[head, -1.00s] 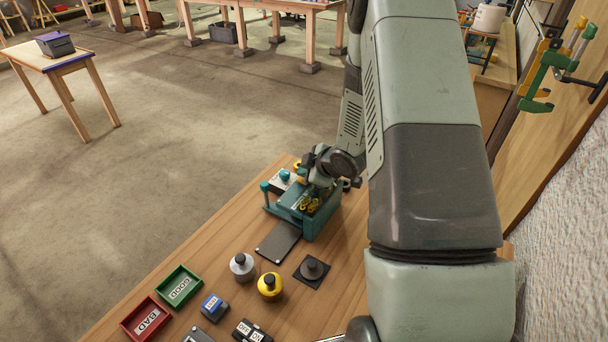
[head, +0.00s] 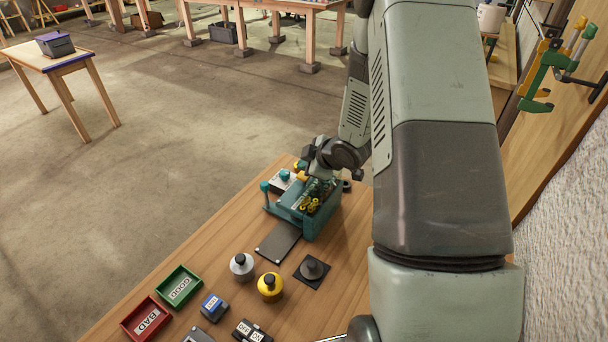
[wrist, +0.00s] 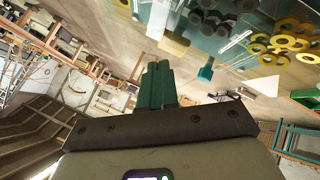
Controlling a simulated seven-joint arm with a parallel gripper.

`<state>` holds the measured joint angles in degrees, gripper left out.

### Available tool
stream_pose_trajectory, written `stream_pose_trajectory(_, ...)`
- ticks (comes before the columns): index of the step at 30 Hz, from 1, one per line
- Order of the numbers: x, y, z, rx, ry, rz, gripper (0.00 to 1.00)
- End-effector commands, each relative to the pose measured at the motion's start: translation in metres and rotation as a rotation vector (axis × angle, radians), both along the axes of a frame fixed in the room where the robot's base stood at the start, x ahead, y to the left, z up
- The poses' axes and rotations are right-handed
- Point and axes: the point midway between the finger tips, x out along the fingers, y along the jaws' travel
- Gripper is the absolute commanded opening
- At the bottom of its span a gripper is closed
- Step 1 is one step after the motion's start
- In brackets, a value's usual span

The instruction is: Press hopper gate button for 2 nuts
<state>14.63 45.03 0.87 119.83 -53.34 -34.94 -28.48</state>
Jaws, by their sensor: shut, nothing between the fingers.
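The hopper (head: 318,216) is a teal box with a clear upper part and gold nuts inside, at the far end of the bench in the head view. An orange-yellow block (head: 302,177), perhaps the gate button, shows at its back edge. In the wrist view, a yellow block (wrist: 174,43) lies just beyond my fingertips; contact cannot be told. Gold nuts (wrist: 285,42) and dark nuts show through the clear wall at the upper right. My gripper (wrist: 158,66) is shut and empty, its teal fingers together. In the head view my wrist is over the hopper's back side and hides part of it.
On the bench are a dark plate (head: 278,242), a silver knobbed weight (head: 241,267), a yellow one (head: 270,288), a dark round piece (head: 312,269), a green GOOD tray (head: 179,288) and a red BAD tray (head: 146,320). A teal-knobbed box (head: 284,180) stands beside the hopper.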

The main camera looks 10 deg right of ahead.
Motion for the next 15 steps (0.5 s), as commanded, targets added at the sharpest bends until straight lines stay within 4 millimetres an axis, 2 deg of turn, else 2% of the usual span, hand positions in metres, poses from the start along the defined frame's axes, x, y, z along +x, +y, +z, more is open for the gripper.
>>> stream_pose_trajectory(4, 0.001, 0.0, 0.006, 0.0, -0.003, 0.001, 0.0)
stream_pose_trajectory(15, 0.001, 0.0, 0.042, 0.0, -0.004, 0.001, 0.0)
